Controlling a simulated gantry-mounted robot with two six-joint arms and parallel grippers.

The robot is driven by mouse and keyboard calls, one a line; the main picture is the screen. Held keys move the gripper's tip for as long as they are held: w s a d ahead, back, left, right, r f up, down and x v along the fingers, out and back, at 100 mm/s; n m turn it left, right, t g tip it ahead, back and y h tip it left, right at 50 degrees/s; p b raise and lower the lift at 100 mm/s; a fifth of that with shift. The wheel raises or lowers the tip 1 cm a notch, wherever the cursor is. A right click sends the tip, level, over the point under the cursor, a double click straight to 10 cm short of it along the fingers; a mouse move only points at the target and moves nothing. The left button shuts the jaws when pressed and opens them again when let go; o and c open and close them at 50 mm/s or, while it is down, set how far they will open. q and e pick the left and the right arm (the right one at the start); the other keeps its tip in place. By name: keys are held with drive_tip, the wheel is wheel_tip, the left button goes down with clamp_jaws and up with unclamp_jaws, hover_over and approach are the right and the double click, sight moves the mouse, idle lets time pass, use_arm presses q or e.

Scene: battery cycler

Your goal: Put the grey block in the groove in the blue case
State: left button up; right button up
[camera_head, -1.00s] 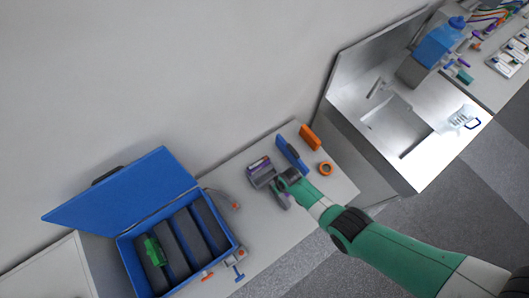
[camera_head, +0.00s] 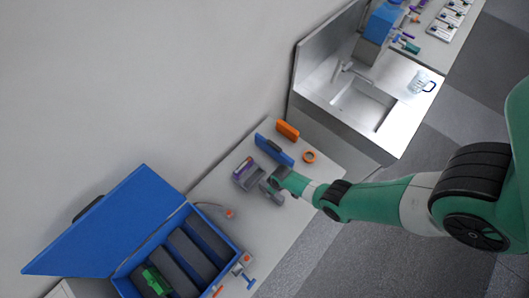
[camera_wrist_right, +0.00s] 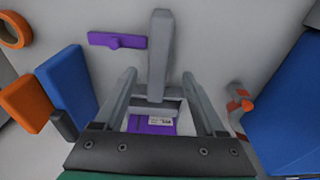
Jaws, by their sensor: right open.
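What looks like the grey block (camera_head: 250,182) lies on the bench in the head view, with purple on its far side. In the right wrist view a grey bar (camera_wrist_right: 159,55) and a purple labelled part (camera_wrist_right: 150,124) show between the fingers; I cannot tell how they join. My right gripper (camera_head: 270,188) is beside the block. In the wrist view its fingers (camera_wrist_right: 162,90) are open, with gaps to the bar. The blue case (camera_head: 122,222) stands open at lower left. A green block (camera_head: 156,281) sits in one of its dark grooves. My left gripper is not in view.
A blue block (camera_head: 273,149), an orange block (camera_head: 288,130) and an orange ring (camera_head: 309,152) stand near the right gripper. A purple piece (camera_wrist_right: 118,41) lies close by. A grey and orange part (camera_head: 229,213) lies between gripper and case. A sink (camera_head: 364,104) is at right.

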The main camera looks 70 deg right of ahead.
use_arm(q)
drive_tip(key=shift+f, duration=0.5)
use_arm(e)
drive_tip(key=shift+f, duration=0.55)
drive_tip(key=f+b, duration=0.3)
drive_tip(key=w+f+b, duration=0.1)
drive_tip(key=f+b, duration=0.1)
drive_tip(key=shift+d, duration=0.3)
drive_tip(key=shift+r, duration=0.1)
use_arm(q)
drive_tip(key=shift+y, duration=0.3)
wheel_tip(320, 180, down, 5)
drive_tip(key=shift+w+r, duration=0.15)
use_arm(e)
clamp_jaws()
